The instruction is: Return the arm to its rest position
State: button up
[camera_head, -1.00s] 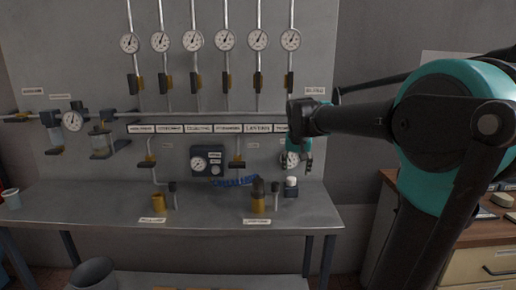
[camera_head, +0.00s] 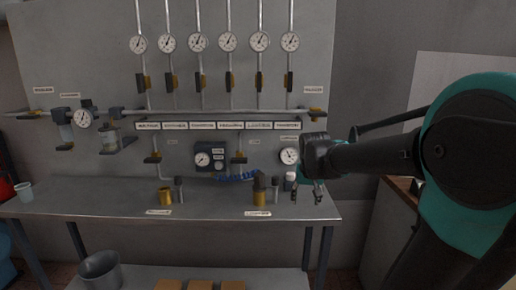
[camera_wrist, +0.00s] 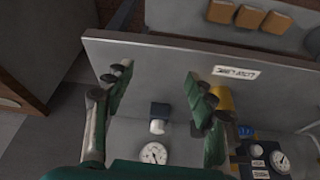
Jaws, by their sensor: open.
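My arm reaches in from the right of the head view. My gripper (camera_head: 307,192) hangs in front of the right end of the bench, its fingers pointing down. In the wrist view my gripper (camera_wrist: 158,95) shows two green-padded fingers spread wide apart with nothing held between them. A small dark block with a white top (camera_wrist: 158,118) and a round gauge (camera_wrist: 154,153) appear beyond the gap; they look apart from the fingers. In the head view the white-topped piece (camera_head: 290,177) is partly beside my gripper.
A grey bench (camera_head: 110,203) runs along a panel with gauges (camera_head: 228,42) and valves. Two brass cylinders (camera_head: 166,195) (camera_head: 259,197) stand on it. A grey bin (camera_head: 100,270) and several brown blocks (camera_head: 200,286) are below. A wooden cabinet (camera_wrist: 30,60) shows in the wrist view.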

jog(key=s+d+f+n, duration=0.1)
jog(key=s+d+f, duration=0.1)
jog(key=s+f, duration=1.3)
jog(key=s, duration=0.3)
jog(key=shift+d+f, duration=0.25)
dwell(0.9)
